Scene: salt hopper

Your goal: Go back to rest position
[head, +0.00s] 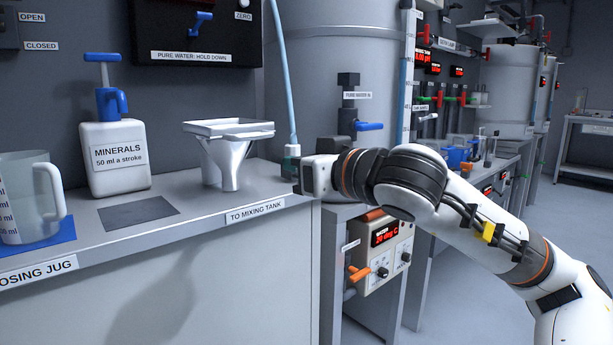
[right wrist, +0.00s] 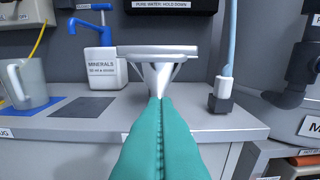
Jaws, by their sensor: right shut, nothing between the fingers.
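My right gripper (right wrist: 160,102) is shut and empty, its two teal fingers pressed together in the right wrist view. The fingertips overlap the lower part of the metal hopper (right wrist: 158,72) in that view; I cannot tell the gap between them. In the head view the hopper (head: 228,160) stands upright on the counter behind the label "TO MIXING TANK". My right arm comes in from the right and its hand ends by the counter's right end, to the right of the hopper. The fingers are mostly hidden there. My left gripper is not in view.
The counter (head: 185,200) also bears a minerals bottle (head: 118,160) with a blue pump, a dark mat (head: 138,211) and a dosing jug (head: 28,190) on a blue mat. A hose (right wrist: 228,40) hangs beside the hopper. A control box (head: 382,262) sits below my forearm. Floor shows at right.

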